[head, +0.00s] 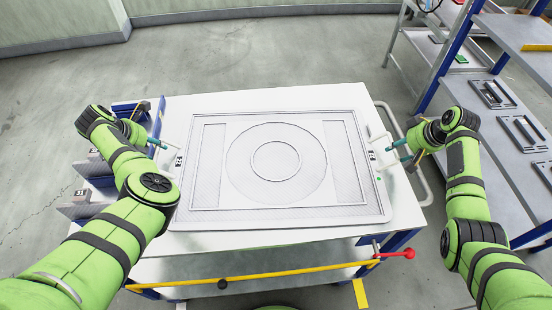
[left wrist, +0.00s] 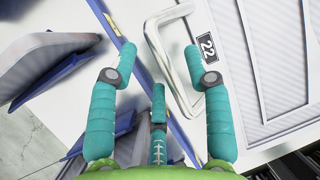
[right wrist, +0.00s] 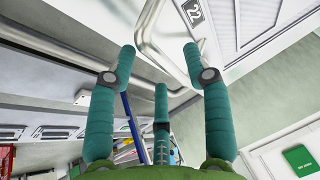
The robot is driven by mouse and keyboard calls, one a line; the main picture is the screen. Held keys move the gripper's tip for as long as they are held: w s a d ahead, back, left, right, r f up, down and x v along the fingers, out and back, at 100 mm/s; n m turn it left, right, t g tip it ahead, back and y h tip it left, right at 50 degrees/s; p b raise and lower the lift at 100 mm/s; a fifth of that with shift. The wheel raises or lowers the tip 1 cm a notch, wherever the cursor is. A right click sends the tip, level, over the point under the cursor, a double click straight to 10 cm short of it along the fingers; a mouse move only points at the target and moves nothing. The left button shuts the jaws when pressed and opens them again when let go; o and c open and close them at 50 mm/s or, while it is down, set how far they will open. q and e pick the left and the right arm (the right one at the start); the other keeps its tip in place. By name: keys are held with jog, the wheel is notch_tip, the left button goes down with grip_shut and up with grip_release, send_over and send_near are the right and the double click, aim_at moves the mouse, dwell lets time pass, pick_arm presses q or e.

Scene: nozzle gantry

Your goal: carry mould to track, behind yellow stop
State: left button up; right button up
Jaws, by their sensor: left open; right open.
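The mould (head: 210,200) is a large pale flat plate with a raised ring in its middle, lying flat on a white table (head: 290,98). It has a metal handle and a "22" label on each short side. My left gripper (head: 160,144) is open at the left side; in the left wrist view the left handle (left wrist: 155,42) shows between its teal fingers. My right gripper (head: 394,149) is open at the right side, its fingers spread before the right handle (right wrist: 179,72). Contact cannot be told. I cannot identify the track or the yellow stop for sure.
A yellow bar (head: 265,275) with a red knob (head: 408,254) runs along the table's front. A white tube rail (head: 424,180) bounds the right end. Racks with plates (head: 525,130) stand at right. Blue-edged holders (head: 95,170) stand at left. The floor behind is clear.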

pick_arm(q)
jog(key=shift+x, duration=1.25)
pick_arm(e)
jog(key=shift+x, duration=1.25)
pick_arm(q)
grip_shut()
pick_arm(e)
grip_shut()
